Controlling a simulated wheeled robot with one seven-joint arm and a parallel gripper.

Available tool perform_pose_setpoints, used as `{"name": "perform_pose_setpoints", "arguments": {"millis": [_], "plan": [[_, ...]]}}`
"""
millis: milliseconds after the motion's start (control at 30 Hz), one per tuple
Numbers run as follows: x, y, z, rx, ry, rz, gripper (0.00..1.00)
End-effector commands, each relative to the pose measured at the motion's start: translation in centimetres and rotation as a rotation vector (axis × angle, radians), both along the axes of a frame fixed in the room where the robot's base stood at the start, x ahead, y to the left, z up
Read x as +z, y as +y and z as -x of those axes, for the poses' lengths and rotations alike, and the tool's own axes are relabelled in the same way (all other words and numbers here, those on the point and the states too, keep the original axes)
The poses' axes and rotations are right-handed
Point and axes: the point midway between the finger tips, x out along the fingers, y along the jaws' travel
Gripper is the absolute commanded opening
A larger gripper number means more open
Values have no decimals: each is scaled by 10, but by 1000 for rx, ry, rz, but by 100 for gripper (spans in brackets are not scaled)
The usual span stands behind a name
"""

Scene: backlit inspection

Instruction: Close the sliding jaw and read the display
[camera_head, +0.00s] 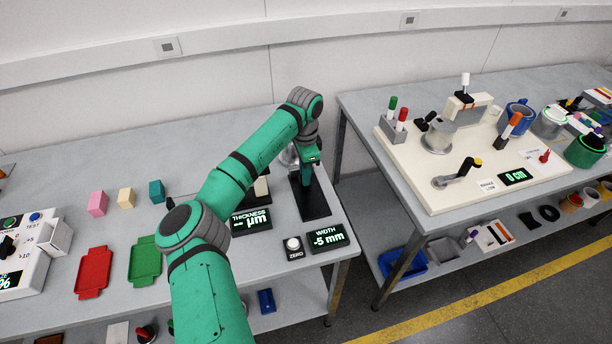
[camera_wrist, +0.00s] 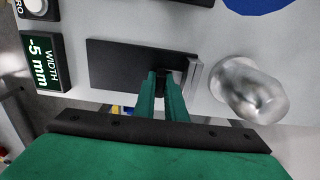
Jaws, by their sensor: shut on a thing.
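The width gauge is a black plate (camera_head: 318,204) near the right end of the left table; it also shows in the wrist view (camera_wrist: 115,62). My gripper (camera_head: 307,168) is over the plate's far part. In the wrist view its green fingers (camera_wrist: 163,82) are shut on a small dark piece, which looks like the sliding jaw, mostly hidden between them. A grey metal block (camera_wrist: 195,78) stands right beside the fingertips. The width display (camera_head: 328,237) reads -5 mm in green; it also shows in the wrist view (camera_wrist: 42,62).
A zero button (camera_head: 293,246) sits left of the width display. A thickness display (camera_head: 250,221) shows dashes and µm. A shiny metal cylinder (camera_wrist: 250,90) stands close right of the fingers. Red (camera_head: 94,272) and green (camera_head: 145,261) trays lie left of my arm.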

Motion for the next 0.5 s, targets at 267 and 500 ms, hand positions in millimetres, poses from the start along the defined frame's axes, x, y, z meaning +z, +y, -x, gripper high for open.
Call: {"name": "perform_pose_setpoints", "arguments": {"millis": [267, 500], "plan": [[1, 0, -2, 0, -7, 0, 30], [5, 0, -2, 0, -6, -1, 30]]}}
